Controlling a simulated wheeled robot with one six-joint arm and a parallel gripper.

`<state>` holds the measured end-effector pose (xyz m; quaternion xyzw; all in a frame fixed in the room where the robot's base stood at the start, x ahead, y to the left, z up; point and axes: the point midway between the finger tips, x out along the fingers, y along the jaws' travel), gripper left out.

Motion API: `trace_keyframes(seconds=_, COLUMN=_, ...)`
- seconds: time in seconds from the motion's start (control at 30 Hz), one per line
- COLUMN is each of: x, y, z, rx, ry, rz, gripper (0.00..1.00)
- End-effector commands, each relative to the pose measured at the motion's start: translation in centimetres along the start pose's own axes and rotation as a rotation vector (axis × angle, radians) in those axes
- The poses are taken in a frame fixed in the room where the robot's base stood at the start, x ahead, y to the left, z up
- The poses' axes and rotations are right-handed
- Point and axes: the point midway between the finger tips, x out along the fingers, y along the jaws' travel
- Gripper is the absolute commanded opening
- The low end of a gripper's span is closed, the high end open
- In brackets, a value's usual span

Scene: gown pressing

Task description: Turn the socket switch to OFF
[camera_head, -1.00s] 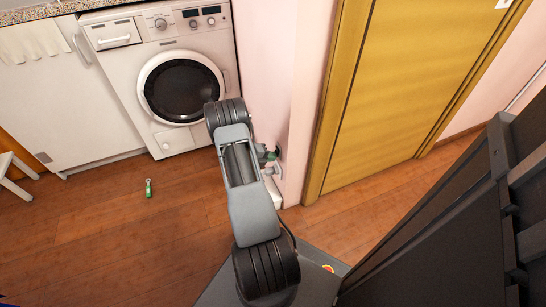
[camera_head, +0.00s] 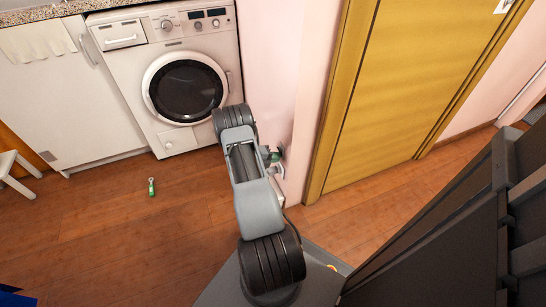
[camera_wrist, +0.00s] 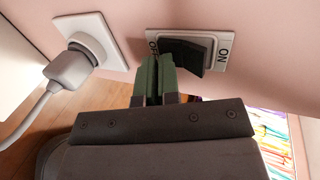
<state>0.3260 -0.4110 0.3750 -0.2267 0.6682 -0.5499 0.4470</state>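The socket switch (camera_wrist: 218,52) is a grey plate with a black rocker (camera_wrist: 185,54) on the pink wall in the wrist view. Its right end is marked ON; lettering at its left end is partly covered, apparently OFF. The rocker's ON end appears to stand out from the plate. My gripper (camera_wrist: 156,72) has green fingers brought together, with nothing seen between them. The fingertips are at the rocker's left end; whether they touch it I cannot tell. In the head view my gripper (camera_head: 275,157) is low by the wall, mostly behind my arm, and the switch cannot be made out.
A white socket (camera_wrist: 92,42) with a grey plug (camera_wrist: 70,70) and cord is left of the switch. A washing machine (camera_head: 185,90) stands behind my arm, and a yellow door (camera_head: 405,90) is to the right.

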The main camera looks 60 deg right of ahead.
Motion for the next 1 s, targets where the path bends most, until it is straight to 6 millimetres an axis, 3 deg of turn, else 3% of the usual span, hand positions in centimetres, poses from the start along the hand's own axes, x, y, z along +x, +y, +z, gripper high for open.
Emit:
trace_keyframes(seconds=0.07, x=0.8, y=-0.3, z=-0.1, rx=0.002, ry=0.006, rz=0.006, gripper=0.00)
trace_keyframes(seconds=0.47, x=-0.4, y=-1.5, z=-0.2, rx=0.010, ry=0.005, rz=-0.003, gripper=0.00)
trace_keyframes(seconds=0.67, x=-3.7, y=-0.2, z=-0.6, rx=0.000, ry=-0.007, rz=-0.001, gripper=0.00)
trace_keyframes(seconds=1.0, x=-10.8, y=2.5, z=-0.6, rx=-0.007, ry=-0.020, rz=0.001, gripper=0.00)
